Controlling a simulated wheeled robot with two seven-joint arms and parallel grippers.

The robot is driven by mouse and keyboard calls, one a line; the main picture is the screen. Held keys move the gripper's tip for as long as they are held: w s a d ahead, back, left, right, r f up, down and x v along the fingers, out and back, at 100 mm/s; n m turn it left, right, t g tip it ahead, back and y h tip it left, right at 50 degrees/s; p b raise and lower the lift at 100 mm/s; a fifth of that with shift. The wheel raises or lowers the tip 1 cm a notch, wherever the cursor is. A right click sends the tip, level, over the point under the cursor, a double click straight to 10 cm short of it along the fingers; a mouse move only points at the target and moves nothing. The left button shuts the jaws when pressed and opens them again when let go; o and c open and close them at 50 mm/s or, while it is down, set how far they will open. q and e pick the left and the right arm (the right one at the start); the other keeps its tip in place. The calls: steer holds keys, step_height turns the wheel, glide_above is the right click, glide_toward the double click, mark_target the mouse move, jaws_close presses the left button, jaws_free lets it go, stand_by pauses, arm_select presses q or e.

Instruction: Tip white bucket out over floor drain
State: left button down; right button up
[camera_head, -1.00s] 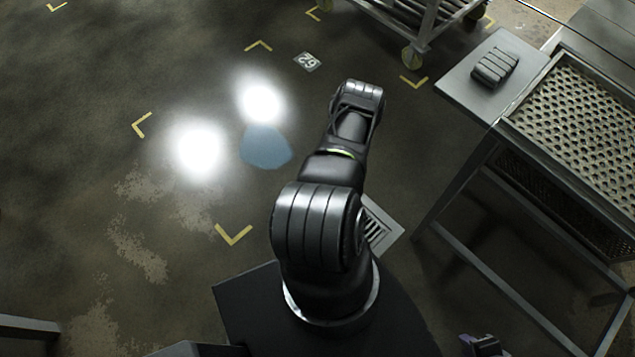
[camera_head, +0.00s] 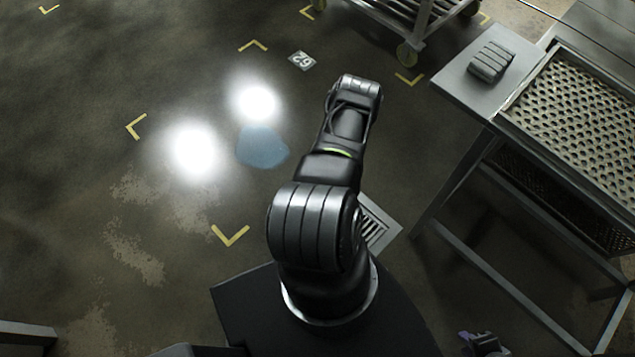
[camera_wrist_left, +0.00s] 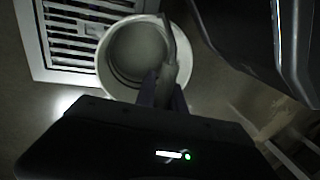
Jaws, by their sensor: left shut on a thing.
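The white bucket (camera_wrist_left: 108,70) shows in the left wrist view, seen into its round mouth. My left gripper (camera_wrist_left: 165,88) is shut on the bucket at its rim or handle; I cannot tell which. The floor drain (camera_wrist_left: 40,45) is a slotted grate in a pale frame, partly behind the bucket in that view. In the head view the drain (camera_head: 381,226) shows only in part beside my arm, and the bucket and left gripper are hidden. My right gripper (camera_head: 484,345) is at the bottom edge of the head view, cut off and too dark to read.
A blue puddle (camera_head: 262,147) lies on the floor among yellow corner marks. A metal table with a perforated tray (camera_head: 575,115) stands at the right. A wheeled trolley (camera_head: 408,40) is at the top. The floor at left is clear.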

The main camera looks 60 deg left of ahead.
arm_select(q)
steer(key=shift+w+a+b, duration=0.15)
steer(key=shift+a+b, duration=0.1)
steer(key=shift+b, duration=0.1)
steer(key=c, duration=1.3)
jaws_free()
steer(key=shift+c, duration=0.2)
